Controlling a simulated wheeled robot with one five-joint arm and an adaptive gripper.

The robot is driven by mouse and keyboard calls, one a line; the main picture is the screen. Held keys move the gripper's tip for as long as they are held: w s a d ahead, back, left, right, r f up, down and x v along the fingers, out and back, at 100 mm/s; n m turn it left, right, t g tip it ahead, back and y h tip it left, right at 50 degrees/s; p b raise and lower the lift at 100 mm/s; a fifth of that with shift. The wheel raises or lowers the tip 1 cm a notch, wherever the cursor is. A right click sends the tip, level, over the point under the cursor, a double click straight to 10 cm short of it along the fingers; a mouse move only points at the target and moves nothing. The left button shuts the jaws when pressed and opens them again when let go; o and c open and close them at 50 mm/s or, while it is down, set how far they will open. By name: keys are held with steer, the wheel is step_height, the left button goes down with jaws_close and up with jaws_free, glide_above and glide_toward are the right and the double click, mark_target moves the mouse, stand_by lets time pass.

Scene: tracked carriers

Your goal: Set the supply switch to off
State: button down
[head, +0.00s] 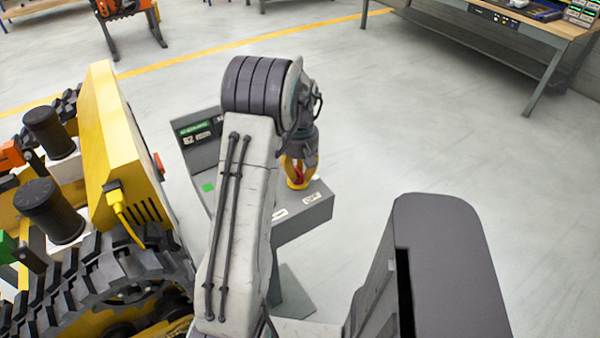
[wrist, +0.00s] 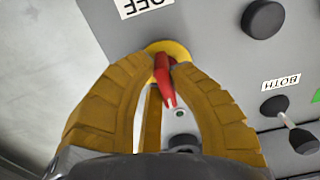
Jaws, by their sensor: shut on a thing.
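The supply switch, a red handle (wrist: 163,75) on a round yellow base (wrist: 170,47), is on the grey control panel (wrist: 215,45). The panel's sloped desk also shows in the head view (head: 318,208). An upside-down OFF label (wrist: 140,5) is beyond the base, at the top of the wrist view. My gripper (wrist: 163,66), with yellow ribbed fingers, is shut on the red handle, one finger on each side. In the head view my gripper (head: 299,172) is at the panel.
A black knob (wrist: 263,19) and a lever (wrist: 290,125) by a BOTH label (wrist: 281,82) are to the right on the panel. A yellow tracked carrier (head: 112,150) stands close on the left. Open floor (head: 420,130) lies beyond the panel.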

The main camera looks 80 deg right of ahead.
stand_by(0.5)
steer(key=c, duration=1.1)
jaws_free()
steer(key=shift+r, duration=0.1)
step_height(320, 180, up, 12)
steer(key=shift+f, duration=0.1)
stand_by(0.4)
